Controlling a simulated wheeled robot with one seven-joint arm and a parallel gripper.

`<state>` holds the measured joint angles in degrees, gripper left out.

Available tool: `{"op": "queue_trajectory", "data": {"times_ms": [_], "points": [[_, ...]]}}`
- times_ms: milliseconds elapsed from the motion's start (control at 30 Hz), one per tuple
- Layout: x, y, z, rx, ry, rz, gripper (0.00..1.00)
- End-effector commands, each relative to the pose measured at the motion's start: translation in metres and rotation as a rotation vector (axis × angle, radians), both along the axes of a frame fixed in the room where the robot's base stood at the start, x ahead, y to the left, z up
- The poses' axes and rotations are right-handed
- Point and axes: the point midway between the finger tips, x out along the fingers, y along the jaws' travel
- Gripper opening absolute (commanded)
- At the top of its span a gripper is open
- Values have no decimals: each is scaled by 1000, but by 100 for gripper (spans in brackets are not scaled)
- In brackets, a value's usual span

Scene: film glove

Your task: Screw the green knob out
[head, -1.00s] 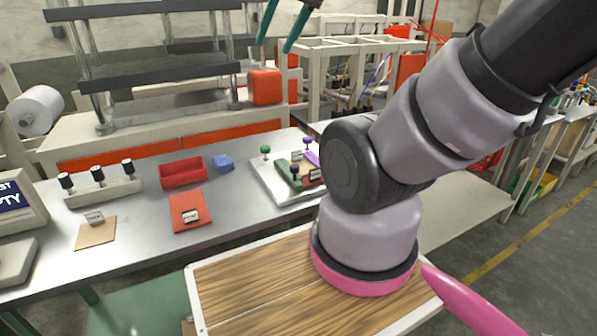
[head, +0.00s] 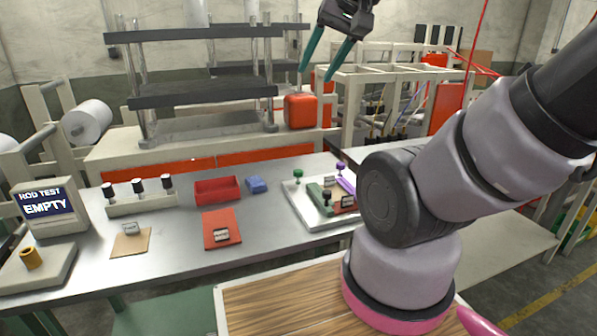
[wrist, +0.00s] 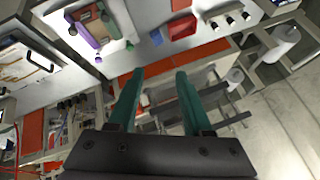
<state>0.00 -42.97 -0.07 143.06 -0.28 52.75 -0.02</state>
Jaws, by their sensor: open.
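A green knob (head: 298,175) stands upright at the back left corner of a white tray (head: 310,214) on the metal table. In the wrist view the green knob (wrist: 129,46) appears beside the tray's edge. A purple knob (head: 341,168) stands to its right. A green block (head: 318,191) and a reddish block lie in the tray, with a dark knob (head: 327,195) by them. My gripper (head: 316,74) is open and empty, high above and behind the tray, well apart from the knob. Its teal fingers (wrist: 160,71) show in the wrist view. My arm hides the tray's right side.
A red bin (head: 217,198) and a blue block (head: 256,185) sit left of the tray. An orange pad (head: 222,240) lies in front. A rod stand (head: 142,206) and a screen (head: 46,206) reading "ROD TEST EMPTY" are farther left. Machine frames rise behind.

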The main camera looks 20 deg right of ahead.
Motion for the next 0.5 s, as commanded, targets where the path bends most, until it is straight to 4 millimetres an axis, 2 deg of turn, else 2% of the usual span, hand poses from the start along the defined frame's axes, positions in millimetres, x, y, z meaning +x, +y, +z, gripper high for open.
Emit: {"op": "queue_trajectory", "data": {"times_ms": [33, 67, 167, 233, 367, 500], "points": [[0, 0, 0, 0, 0, 0, 65], [1, 0, 0, 2, 1, -2, 76], [9, -1, 1, 19, 22, -20, 76], [23, -3, 1, 50, 55, -53, 76], [64, -9, -3, 125, 148, -159, 76], [116, -17, -19, 201, 259, -303, 76]]}}
